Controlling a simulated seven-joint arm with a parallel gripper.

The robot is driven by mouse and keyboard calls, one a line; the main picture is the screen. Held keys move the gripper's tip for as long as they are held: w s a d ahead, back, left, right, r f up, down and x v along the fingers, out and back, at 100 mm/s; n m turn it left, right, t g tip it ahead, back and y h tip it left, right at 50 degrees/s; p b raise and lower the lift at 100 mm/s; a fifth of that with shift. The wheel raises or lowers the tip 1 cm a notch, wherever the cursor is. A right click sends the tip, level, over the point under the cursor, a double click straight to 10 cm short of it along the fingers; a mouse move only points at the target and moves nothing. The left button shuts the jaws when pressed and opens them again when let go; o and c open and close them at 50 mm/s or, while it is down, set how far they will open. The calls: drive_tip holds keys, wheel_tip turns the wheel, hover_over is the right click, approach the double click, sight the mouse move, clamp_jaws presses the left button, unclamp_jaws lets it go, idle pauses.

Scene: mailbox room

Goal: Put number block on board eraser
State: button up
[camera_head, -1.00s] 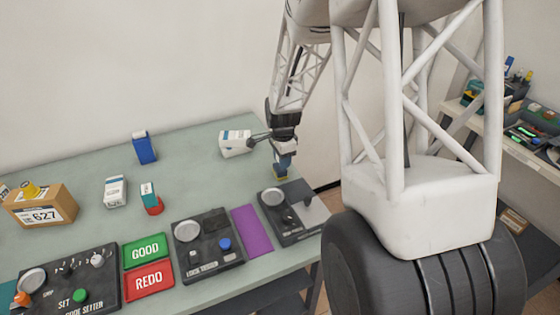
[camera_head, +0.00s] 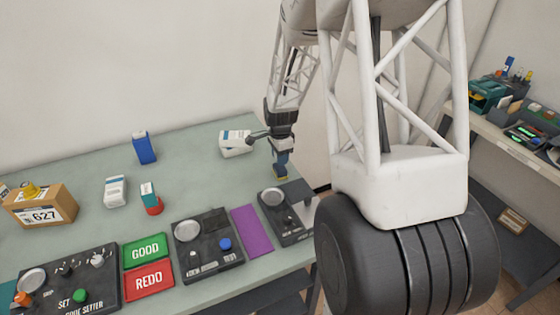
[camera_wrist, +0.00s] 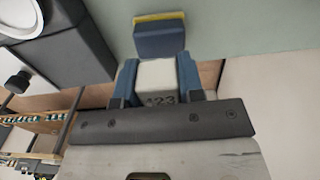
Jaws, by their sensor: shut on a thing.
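My gripper (camera_wrist: 158,80) is shut on the number block (camera_wrist: 158,74), a pale block marked 123, with one blue finger on each side. The board eraser (camera_wrist: 160,38), blue with a yellow edge, lies on the table just beyond the fingertips in the wrist view. In the head view my gripper (camera_head: 281,164) points down at the table's right part, and the eraser's yellow edge (camera_head: 280,177) shows under it. The block is hidden there. I cannot tell whether block and eraser touch.
A dark control panel (camera_head: 287,212) with a round dial is in front, beside a purple mat (camera_head: 252,230). A cardboard box marked 627 (camera_head: 42,207) stands far left.

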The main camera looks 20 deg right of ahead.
drive_tip(key=shift+f, duration=1.1)
drive_tip(key=o, duration=0.9)
drive_tip(key=shift+f, duration=0.15)
drive_tip(key=shift+r, duration=0.2)
drive_tip(key=shift+r, duration=6)
